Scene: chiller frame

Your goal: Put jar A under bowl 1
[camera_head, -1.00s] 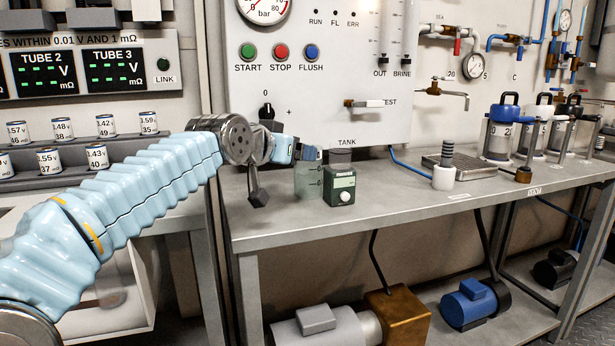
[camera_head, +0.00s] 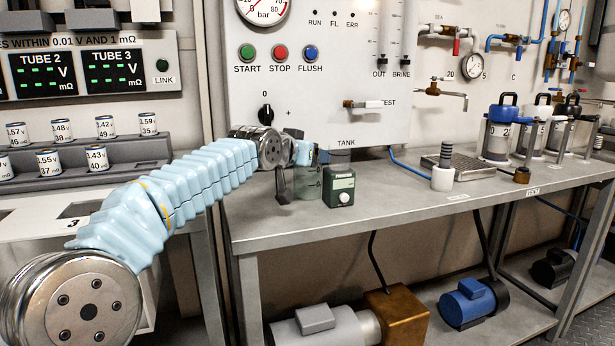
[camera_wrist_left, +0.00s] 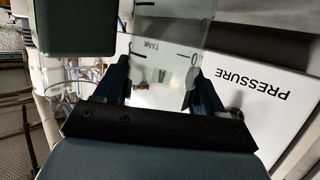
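A clear glass jar (camera_head: 308,186) with graduation marks stands on the steel bench beside a green box; no letter A is readable on it. My left gripper (camera_head: 308,155) reaches it from the left, partly covering it. In the left wrist view, my left gripper's fingers (camera_wrist_left: 160,80) are spread on either side of the clear jar (camera_wrist_left: 165,50); firm contact is not clear. I cannot identify bowl 1. My right gripper is out of view.
The green box (camera_head: 340,189) stands close to the jar's right and shows in the left wrist view (camera_wrist_left: 75,25). A threaded white fitting (camera_head: 443,176) and a flat metal tray (camera_head: 468,165) sit farther right. The bench front (camera_head: 400,205) is clear.

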